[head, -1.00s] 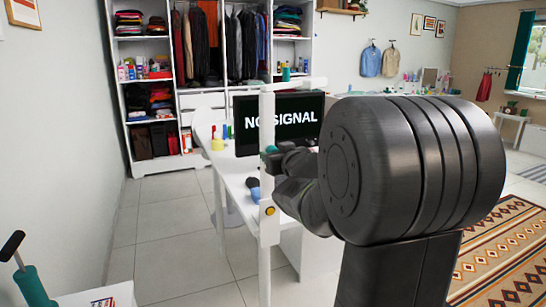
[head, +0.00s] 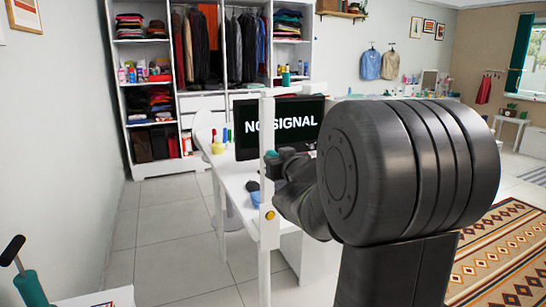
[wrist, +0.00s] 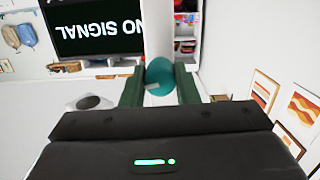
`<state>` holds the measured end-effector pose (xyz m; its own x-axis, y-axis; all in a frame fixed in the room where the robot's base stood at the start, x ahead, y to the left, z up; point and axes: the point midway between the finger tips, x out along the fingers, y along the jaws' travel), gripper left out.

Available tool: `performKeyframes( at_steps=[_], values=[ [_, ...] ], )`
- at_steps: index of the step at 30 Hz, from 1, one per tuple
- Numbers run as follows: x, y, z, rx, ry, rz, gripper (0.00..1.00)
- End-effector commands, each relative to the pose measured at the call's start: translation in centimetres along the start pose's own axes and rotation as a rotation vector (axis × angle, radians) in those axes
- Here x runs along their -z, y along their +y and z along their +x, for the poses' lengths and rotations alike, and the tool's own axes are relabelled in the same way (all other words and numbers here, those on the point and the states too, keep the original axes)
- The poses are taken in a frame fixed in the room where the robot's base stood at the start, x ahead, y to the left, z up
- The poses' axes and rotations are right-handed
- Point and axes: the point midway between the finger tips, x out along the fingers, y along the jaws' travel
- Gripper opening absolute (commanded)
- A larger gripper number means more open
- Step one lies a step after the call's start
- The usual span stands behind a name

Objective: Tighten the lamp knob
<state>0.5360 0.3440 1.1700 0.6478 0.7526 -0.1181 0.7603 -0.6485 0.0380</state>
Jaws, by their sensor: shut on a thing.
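The lamp is a slim white post (head: 269,190) at the near end of the white desk, with a short white arm at its top. A yellow round button sits low on the post. The teal lamp knob (wrist: 167,76) shows in the wrist view against the white post, between the green fingers of my gripper (wrist: 160,86). My gripper is shut on the knob. In the head view the gripper (head: 273,158) is small and dark beside the post, and my arm hides part of it. The knob's far side is hidden.
A black monitor (head: 280,125) reading NO SIGNAL stands on the white desk (head: 232,185) just behind the post. Colored bottles and a blue item lie on the desk. An open wardrobe (head: 160,171) stands behind.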

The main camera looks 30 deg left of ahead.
Motion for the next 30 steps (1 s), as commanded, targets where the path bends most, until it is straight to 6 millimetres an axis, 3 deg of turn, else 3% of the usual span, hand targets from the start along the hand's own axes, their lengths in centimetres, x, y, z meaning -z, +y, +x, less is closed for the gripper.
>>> performKeyframes(
  at_steps=[30],
  values=[
    [0.17,0.06,0.0,0.033,-0.003,0.29,0.0]
  ],
)
